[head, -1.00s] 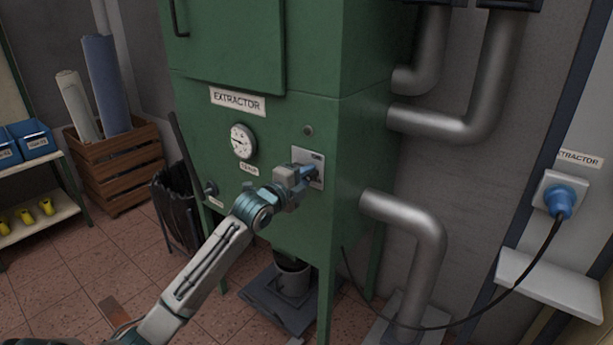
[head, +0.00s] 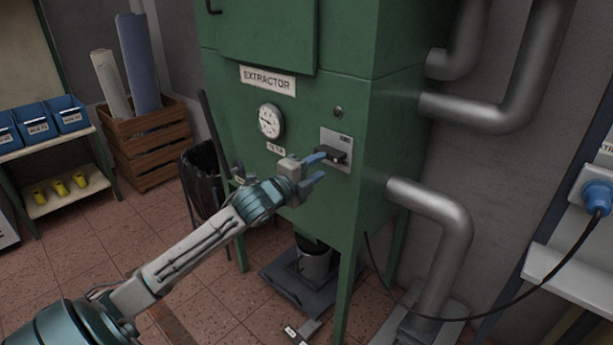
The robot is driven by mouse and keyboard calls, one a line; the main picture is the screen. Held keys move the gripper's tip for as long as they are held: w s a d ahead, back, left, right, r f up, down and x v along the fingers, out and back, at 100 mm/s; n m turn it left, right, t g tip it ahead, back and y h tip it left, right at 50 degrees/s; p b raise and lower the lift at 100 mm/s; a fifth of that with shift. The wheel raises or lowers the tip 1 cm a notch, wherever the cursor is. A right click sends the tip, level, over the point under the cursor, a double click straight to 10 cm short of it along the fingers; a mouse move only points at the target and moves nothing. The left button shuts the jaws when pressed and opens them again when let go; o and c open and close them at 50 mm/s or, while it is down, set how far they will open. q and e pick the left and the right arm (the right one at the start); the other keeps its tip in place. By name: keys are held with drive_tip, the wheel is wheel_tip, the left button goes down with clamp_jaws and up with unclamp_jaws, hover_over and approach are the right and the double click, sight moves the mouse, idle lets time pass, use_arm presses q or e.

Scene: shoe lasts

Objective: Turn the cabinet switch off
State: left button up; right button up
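The green extractor cabinet (head: 300,120) stands in the middle of the head view. Its switch is a dark block (head: 331,154) on a pale metal plate (head: 341,139) at the right of the front face. My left gripper (head: 319,167) is in front of and just below left of the switch. Its two blue fingers are spread apart with nothing between them. The upper finger overlaps the switch's left end in the picture; I cannot tell if they touch. The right gripper is not in view.
A round gauge (head: 270,121) and an EXTRACTOR label (head: 268,80) are on the cabinet front. Grey pipes (head: 437,209) run along its right side. A black cable (head: 480,316) hangs from a blue plug (head: 597,197). A black bin (head: 201,176) and wooden crate (head: 150,149) stand left.

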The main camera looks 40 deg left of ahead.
use_arm(q)
drive_tip(key=shift+s, duration=1.9)
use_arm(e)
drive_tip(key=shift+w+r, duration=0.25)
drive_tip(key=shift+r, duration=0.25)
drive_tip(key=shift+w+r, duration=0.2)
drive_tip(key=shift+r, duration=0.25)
use_arm(q)
drive_tip(key=shift+a, duration=0.1)
